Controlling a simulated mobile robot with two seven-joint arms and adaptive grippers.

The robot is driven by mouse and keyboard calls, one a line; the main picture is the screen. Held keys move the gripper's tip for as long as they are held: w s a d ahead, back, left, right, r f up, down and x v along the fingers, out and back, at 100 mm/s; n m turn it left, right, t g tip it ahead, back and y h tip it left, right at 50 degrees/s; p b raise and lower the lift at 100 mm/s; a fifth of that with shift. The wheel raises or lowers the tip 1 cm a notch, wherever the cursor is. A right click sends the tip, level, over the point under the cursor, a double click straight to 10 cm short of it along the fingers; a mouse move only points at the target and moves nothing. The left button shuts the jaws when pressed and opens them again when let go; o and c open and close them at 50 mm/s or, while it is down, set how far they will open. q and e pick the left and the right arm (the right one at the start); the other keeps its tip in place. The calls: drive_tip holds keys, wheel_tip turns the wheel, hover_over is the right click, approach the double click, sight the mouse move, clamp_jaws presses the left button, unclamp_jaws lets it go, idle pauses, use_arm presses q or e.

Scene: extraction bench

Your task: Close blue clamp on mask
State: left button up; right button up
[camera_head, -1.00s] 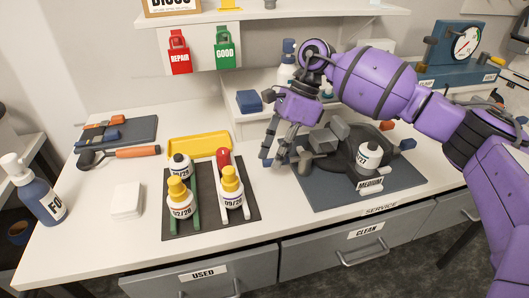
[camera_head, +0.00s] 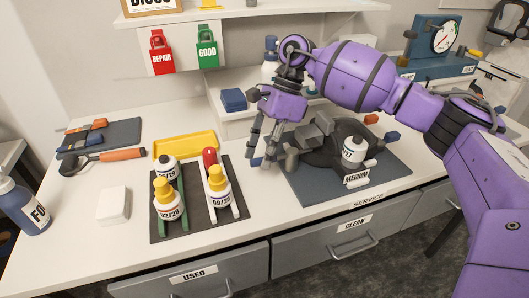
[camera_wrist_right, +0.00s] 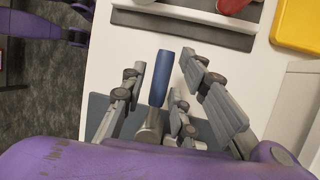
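The dark grey mask (camera_head: 336,148) lies on a blue-grey mat (camera_head: 310,193) on the bench, with grey blocks on its left part. A blue clamp handle (camera_head: 257,162) sticks out at its left side, by the fingertips of my right gripper (camera_head: 268,150). In the right wrist view the blue handle (camera_wrist_right: 159,78) stands between the spread fingers of my right gripper (camera_wrist_right: 165,82), which looks open with gaps beside the handle. Another blue end (camera_head: 391,137) and an orange-red end (camera_head: 371,118) show at the mask's right. My left gripper is not in view.
Left of the gripper, a dark tray (camera_head: 198,231) holds yellow-capped bottles. A yellow tray (camera_head: 184,145) and a blue block (camera_head: 233,99) are behind. A white pad (camera_head: 114,205) lies at left.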

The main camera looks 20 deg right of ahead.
drive_tip(key=v, duration=1.2)
idle(0.3)
